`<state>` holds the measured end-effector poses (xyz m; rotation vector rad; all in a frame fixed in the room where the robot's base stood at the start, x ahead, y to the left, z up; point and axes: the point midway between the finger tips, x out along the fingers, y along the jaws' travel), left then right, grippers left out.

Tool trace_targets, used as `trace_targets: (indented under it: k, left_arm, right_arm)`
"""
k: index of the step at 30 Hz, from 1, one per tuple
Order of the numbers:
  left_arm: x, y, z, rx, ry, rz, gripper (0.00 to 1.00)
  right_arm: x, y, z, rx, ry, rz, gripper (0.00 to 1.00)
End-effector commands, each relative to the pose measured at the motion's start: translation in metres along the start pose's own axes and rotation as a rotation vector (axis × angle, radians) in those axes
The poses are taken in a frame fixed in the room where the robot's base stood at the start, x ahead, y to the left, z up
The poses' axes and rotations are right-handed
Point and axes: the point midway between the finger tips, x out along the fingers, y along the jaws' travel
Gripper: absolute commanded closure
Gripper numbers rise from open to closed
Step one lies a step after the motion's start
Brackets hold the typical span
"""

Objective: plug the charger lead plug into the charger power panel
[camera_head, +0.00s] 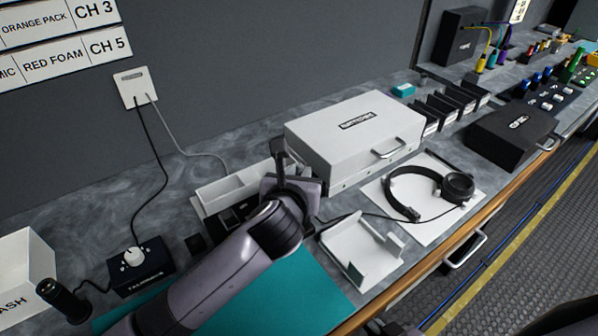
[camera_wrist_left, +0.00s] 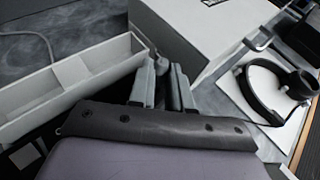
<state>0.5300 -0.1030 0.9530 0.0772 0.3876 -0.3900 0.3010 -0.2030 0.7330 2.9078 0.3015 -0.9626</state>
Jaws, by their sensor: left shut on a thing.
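My left gripper (camera_head: 288,165) is over the worktop by the near left corner of the white case. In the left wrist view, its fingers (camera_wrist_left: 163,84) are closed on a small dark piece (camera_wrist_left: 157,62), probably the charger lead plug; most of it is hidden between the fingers. A white wall plate (camera_head: 135,88) on the back wall has a black lead and a grey lead (camera_head: 188,152) running from it. I cannot tell whether this plate is the charger power panel. The grey lead runs down behind the white open tray (camera_head: 233,187). My right gripper is not in view.
The white case (camera_head: 355,135) stands just behind the gripper. A headset (camera_head: 456,188) lies on a white sheet, and a white holder (camera_head: 362,252) is at the front. A black knob box (camera_head: 141,266) and microphone (camera_head: 67,300) are at left.

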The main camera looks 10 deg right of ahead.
Motion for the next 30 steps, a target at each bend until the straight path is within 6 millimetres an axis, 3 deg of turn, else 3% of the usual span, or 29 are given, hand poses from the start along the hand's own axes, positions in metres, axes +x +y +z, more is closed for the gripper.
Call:
trace_targets:
  k: [30]
  left_arm:
    - [0.0, 0.0, 0.0, 0.002, 0.0, 0.001, 1.0]
  right_arm:
    - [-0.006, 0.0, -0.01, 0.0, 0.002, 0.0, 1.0]
